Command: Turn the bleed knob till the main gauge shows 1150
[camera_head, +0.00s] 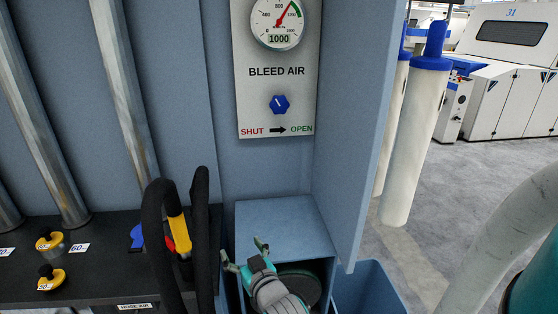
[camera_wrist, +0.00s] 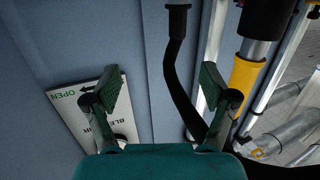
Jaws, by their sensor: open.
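The blue bleed knob (camera_head: 279,104) sits on a pale panel (camera_head: 246,90) marked BLEED AIR, with SHUT at left, an arrow pointing right and OPEN at right. Above it a round gauge (camera_head: 279,22) reads 1000 in its digital window, and its red needle points up and right. The gauge top is cut off. My gripper (camera_head: 245,256) is open and empty, below the panel and well apart from the knob. In the wrist view, my gripper (camera_wrist: 160,88) spreads its green fingers. The panel (camera_wrist: 72,98) appears there rotated, partly behind the left finger; I cannot make out the knob.
A blue side wall (camera_head: 355,120) stands right of the panel. Black hoses (camera_head: 160,240) with a yellow part rise left of my gripper. A dark shelf (camera_head: 95,265) holds yellow-and-black weights (camera_head: 50,278). White columns (camera_head: 412,150) and machines (camera_head: 505,80) stand right over open floor.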

